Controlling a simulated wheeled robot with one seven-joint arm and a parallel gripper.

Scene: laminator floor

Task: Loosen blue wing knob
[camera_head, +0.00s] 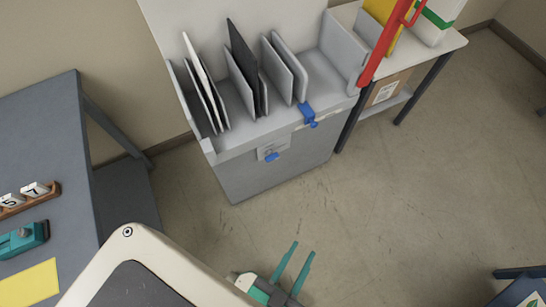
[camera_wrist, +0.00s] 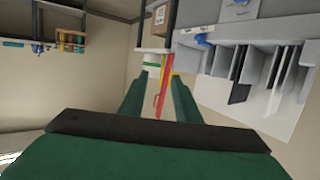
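Two blue parts sit on the front of the grey slotted rack (camera_head: 235,135). One is a small blue knob (camera_head: 271,157) on a pale plate low on the front face. The other is a larger blue piece (camera_head: 308,114) at the upper front edge, right of the first. I cannot tell for certain which is the wing knob. In the wrist view blue parts show at the rack's edge (camera_wrist: 203,40). My gripper (camera_head: 304,248) is open and empty, in front of the rack and well apart from both blue parts; its fingers also show in the wrist view (camera_wrist: 158,80).
Grey and black panels (camera_head: 242,62) stand in the rack. A red bar (camera_head: 384,45) rises at its right, beside a white table (camera_head: 448,42) with a box below. A grey table (camera_head: 40,130) stands at left. The floor (camera_head: 370,200) before the rack is clear.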

